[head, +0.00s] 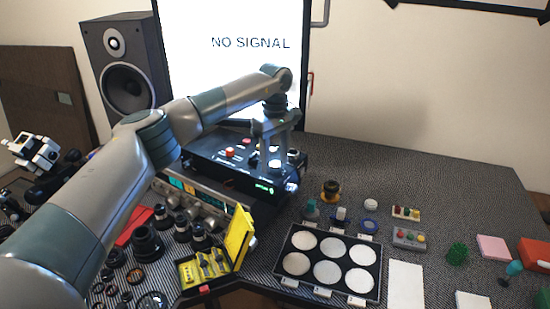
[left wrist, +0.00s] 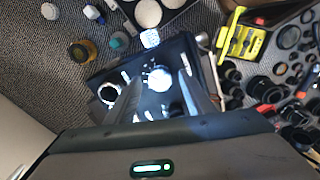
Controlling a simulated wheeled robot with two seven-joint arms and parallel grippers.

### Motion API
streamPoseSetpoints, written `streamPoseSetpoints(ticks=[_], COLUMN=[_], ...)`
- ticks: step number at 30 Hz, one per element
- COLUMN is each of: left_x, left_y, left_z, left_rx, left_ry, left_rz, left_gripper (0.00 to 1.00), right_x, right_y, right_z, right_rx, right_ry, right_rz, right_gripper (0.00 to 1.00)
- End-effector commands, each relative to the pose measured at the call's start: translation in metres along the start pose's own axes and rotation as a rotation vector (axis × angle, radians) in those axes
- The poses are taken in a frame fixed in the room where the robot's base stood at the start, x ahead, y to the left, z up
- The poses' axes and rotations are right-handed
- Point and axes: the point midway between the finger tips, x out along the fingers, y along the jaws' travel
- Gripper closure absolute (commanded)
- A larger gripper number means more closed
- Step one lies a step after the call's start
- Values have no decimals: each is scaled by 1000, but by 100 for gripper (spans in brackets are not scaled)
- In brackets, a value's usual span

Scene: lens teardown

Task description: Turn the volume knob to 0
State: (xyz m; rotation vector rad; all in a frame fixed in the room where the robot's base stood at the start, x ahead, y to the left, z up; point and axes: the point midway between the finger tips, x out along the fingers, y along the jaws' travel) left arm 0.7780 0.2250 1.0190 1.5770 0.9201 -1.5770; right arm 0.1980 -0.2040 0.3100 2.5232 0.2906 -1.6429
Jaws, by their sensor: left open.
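A black control box (head: 212,166) stands below the monitor, with several knobs and small buttons on its top. My left gripper (head: 275,148) points down over the right part of this box, with its jaws open. In the left wrist view, a round white knob (left wrist: 159,78) shows between the two fingers of my left gripper (left wrist: 160,84), with a gap on each side. The same white knob (head: 274,163) shows low by the fingers in the head view. I cannot read a volume label or the knob's setting. My right gripper is not in view.
A monitor (head: 235,65) reading "NO SIGNAL" and a speaker (head: 126,75) stand behind. Lens parts and an open yellow case (head: 239,237) lie in front of the box. A tray of round discs (head: 288,278) is at front right. The table's back right is clear.

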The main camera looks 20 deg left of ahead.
Motion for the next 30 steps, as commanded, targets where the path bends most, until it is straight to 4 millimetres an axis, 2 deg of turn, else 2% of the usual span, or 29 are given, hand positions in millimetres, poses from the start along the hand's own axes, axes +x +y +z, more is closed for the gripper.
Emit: streamPoseSetpoints(ticks=[3,4,6,9,20,30], left_x=[0,0,0,0,0,0], left_y=[0,0,0,0,0,0], left_z=[0,0,0,0,0,0], left_rx=[0,0,0,0,-29,-198], left_ry=[0,0,0,0,0,1], left_rz=[0,0,0,0,0,0], left_gripper=[52,57,74,93,93,93], right_x=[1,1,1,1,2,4], right_y=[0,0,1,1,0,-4], right_z=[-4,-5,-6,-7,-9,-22], right_rx=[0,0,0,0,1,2], right_ry=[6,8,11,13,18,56], right_rz=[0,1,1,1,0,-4], right_gripper=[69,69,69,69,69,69])
